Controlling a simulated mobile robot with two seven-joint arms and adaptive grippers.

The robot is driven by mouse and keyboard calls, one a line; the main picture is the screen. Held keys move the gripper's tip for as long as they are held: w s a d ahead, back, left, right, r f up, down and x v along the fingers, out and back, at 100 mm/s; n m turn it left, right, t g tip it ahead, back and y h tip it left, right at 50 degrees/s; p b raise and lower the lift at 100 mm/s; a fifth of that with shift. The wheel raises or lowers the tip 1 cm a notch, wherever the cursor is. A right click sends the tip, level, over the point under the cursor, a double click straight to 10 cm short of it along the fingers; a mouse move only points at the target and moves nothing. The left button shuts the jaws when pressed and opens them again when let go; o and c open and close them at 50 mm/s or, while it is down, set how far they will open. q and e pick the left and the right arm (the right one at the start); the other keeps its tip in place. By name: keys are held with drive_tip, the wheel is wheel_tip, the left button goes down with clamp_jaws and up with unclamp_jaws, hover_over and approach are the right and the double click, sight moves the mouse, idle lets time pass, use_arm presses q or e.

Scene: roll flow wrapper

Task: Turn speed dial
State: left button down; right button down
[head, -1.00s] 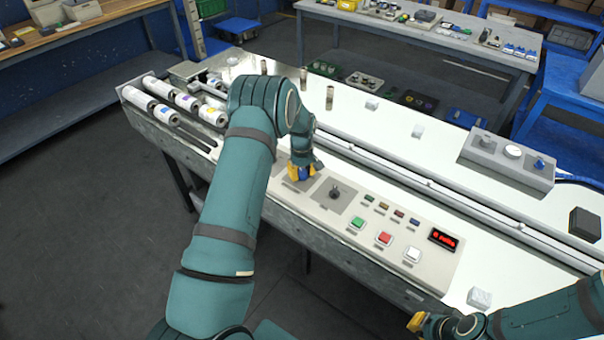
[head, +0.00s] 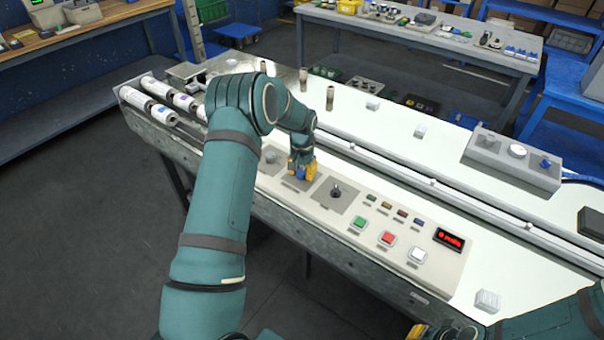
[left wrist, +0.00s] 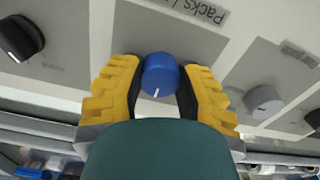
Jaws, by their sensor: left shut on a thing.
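The speed dial is a blue round knob (left wrist: 160,76) on a grey plate, with a white pointer line running toward the bottom of the left wrist view. A label starting "Packs" (left wrist: 185,10) is beside it. My left gripper (left wrist: 158,88) has its yellow fingers closed on both sides of the knob. In the head view the left gripper (head: 302,168) is down at the control panel (head: 330,215), and the knob is mostly hidden there. My right gripper (head: 418,331) shows only partly at the bottom edge, too little to judge its fingers.
A black knob (head: 336,191) sits just right of the gripper, and a grey knob (head: 269,155) to its left. Green (head: 359,222), red (head: 388,238) and white (head: 417,255) buttons and a red display (head: 449,238) are farther right on the panel.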

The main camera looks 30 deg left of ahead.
sight(302, 171)
use_arm(q)
drive_tip(key=m, duration=0.6)
drive_tip(key=shift+f+b, duration=0.1)
drive_tip(key=shift+b, duration=0.25)
drive_tip(key=m, duration=0.6)
idle(0.4)
drive_tip(key=c, duration=0.5)
unclamp_jaws()
wheel_tip(302, 171, up, 12)
drive_tip(key=shift+r, duration=0.1)
idle(0.4)
